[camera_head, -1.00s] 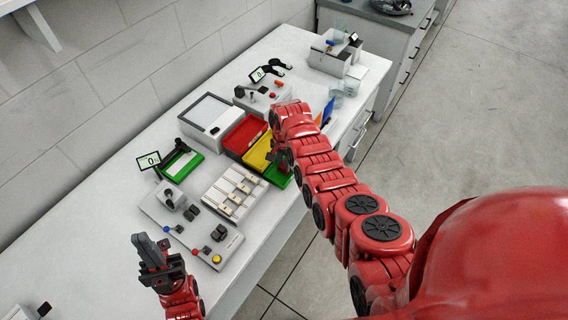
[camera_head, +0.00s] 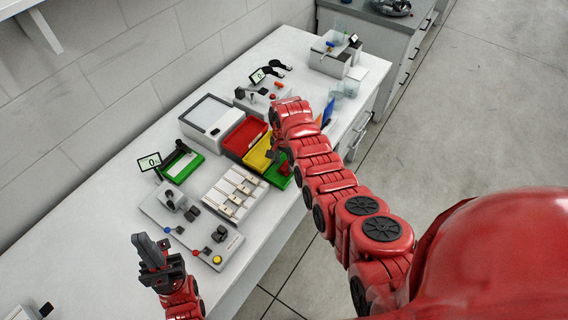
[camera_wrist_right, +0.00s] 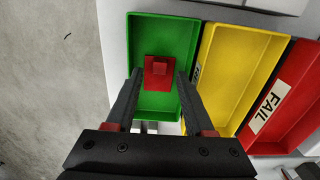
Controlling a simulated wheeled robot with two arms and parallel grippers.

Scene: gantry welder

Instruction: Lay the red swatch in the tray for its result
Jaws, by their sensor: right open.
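The red swatch (camera_wrist_right: 159,72), a small square with a raised block in its middle, is in the green tray (camera_wrist_right: 150,28) in the right wrist view. My right gripper (camera_wrist_right: 160,74) is open above this tray, with one finger on either side of the swatch and gaps showing between. In the head view my right gripper (camera_head: 276,154) is over the row of trays, mostly hidden by its own arm. My left gripper (camera_head: 157,255) is near the bench's front edge, away from the trays; its jaw gap is unclear.
The yellow tray (camera_wrist_right: 228,70) and the red tray (camera_wrist_right: 285,100), labelled FAIL, stand beside the green one. A white slotted rack (camera_head: 233,193), a control panel (camera_head: 190,228) with knobs and a boxy white device (camera_head: 211,117) are close by on the bench.

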